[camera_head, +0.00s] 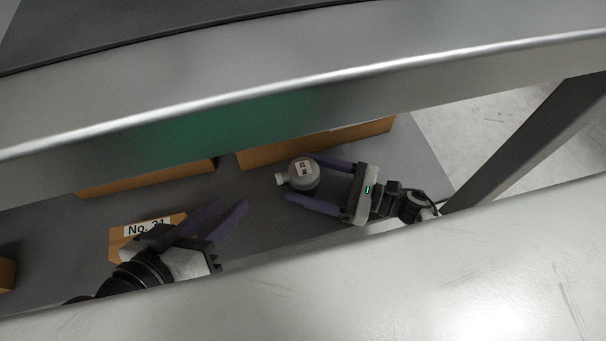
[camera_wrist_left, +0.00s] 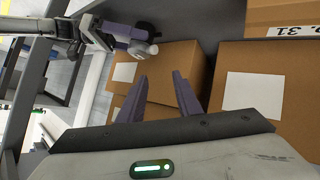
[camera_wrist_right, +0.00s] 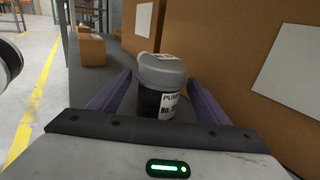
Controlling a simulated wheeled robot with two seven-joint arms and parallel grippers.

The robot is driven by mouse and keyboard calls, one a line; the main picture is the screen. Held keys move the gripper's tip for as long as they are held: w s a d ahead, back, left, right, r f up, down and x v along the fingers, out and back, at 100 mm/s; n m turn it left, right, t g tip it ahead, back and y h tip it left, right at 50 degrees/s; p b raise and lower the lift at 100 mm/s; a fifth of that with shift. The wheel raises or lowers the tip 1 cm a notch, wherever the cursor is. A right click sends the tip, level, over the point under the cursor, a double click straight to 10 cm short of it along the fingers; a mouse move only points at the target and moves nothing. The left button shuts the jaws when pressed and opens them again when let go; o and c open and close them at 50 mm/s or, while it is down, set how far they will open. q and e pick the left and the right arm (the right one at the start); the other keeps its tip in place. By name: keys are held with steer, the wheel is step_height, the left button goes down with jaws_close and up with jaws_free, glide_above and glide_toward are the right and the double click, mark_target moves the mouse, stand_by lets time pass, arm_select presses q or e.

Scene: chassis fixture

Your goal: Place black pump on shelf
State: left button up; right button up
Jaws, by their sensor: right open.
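The pump (camera_head: 303,174) has a grey lid with a label and a short side spout. In the right wrist view the pump (camera_wrist_right: 158,88) shows its black body and a "PUMP" label and stands upright. My right gripper (camera_head: 301,181) is open, with its fingers on either side of the pump; contact cannot be told. The grey shelf surface (camera_head: 262,205) lies beneath, between metal rails. My left gripper (camera_head: 232,204) is open and empty, left of the pump. In the left wrist view its fingers (camera_wrist_left: 160,80) are apart in front of cardboard boxes.
A numbered cardboard box (camera_head: 118,243) sits by my left gripper. More boxes stand behind, one behind the pump (camera_head: 370,132) and one further left (camera_head: 190,172). A thick metal beam (camera_head: 330,85) crosses above, and a pale panel (camera_head: 420,265) lies in front.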

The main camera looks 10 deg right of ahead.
steer(key=v, duration=0.6)
steer(key=shift+s+d+p, duration=0.1)
steer(key=shift+d+p, duration=0.1)
steer(key=shift+p, duration=0.1)
